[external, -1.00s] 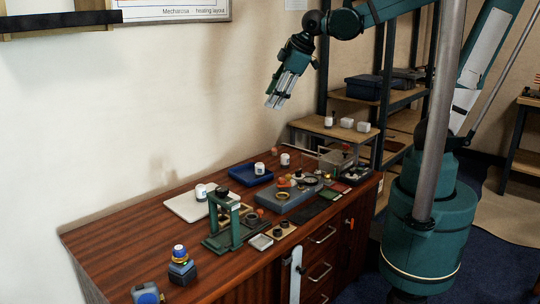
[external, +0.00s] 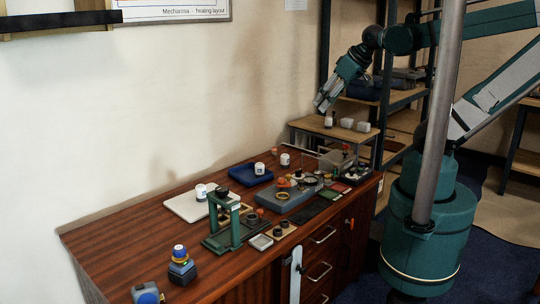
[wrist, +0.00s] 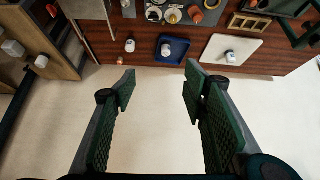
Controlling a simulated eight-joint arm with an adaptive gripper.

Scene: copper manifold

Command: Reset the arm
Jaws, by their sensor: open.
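My gripper (external: 320,105) hangs in the air above the far end of the wooden workbench (external: 130,255), in front of the shelf rack. In the wrist view its two green fingers (wrist: 158,82) are spread apart with nothing between them. The fingers point toward the bench edge and the pale wall. My gripper touches nothing in view.
On the bench are a blue tray (external: 250,175), a white board (external: 186,208), a green stand (external: 228,235), a grey tray of parts (external: 285,199) and several small jars. A shelf rack (external: 355,101) with boxes stands behind.

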